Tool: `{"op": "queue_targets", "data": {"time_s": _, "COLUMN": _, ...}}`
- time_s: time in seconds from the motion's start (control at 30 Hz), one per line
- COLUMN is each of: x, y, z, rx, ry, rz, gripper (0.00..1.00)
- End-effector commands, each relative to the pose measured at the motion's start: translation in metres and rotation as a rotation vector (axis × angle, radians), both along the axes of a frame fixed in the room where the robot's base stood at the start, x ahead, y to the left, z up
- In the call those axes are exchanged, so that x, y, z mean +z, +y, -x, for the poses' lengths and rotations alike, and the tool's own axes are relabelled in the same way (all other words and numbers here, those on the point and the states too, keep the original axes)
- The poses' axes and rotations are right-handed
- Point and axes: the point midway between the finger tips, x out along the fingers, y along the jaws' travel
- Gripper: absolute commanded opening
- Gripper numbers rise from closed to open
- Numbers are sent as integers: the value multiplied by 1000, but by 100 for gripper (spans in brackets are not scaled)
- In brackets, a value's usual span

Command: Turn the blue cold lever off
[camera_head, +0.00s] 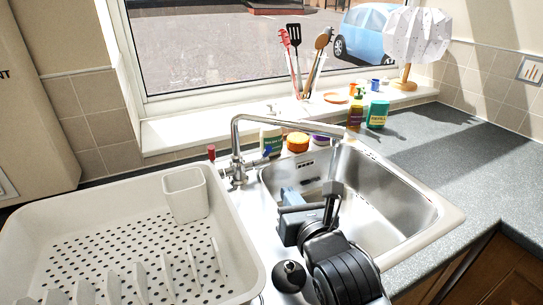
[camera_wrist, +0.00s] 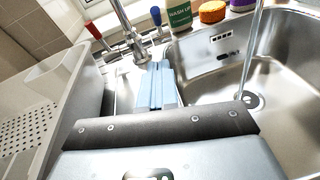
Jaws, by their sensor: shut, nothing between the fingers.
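The blue cold lever (camera_head: 267,152) is on the right side of the chrome tap (camera_head: 237,150), behind the sink. It also shows in the wrist view (camera_wrist: 156,16), standing up and tilted, just beyond my fingertips. The red lever (camera_head: 211,152) is on the tap's left side and shows in the wrist view (camera_wrist: 93,30). My gripper (camera_head: 288,192) is over the near left edge of the sink, in front of the blue lever and apart from it. In the wrist view its light blue fingers (camera_wrist: 158,68) are together and empty. A water stream (camera_wrist: 251,55) falls into the basin.
The steel sink (camera_head: 405,200) lies to the right. A white dish rack (camera_head: 120,185) fills the left. A green-labelled tub (camera_head: 271,140) and an orange sponge-like item (camera_head: 298,142) stand close behind the blue lever. The grey counter (camera_head: 460,165) is mostly clear.

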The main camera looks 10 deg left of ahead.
Motion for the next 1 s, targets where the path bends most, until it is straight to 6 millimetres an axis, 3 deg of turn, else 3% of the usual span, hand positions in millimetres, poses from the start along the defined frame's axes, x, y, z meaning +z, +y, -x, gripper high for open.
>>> {"op": "queue_targets", "data": {"time_s": 0.57, "x": -12, "y": 40, "z": -78, "rx": 3, "ry": -1, "rz": 0, "gripper": 0}}
{"op": "queue_targets", "data": {"time_s": 0.8, "x": 7, "y": 48, "z": -103, "rx": 1, "ry": -2, "rz": -1, "gripper": 0}}
{"op": "queue_targets", "data": {"time_s": 1.0, "x": 12, "y": 50, "z": -109, "rx": 0, "ry": -1, "rz": -2, "gripper": 0}}
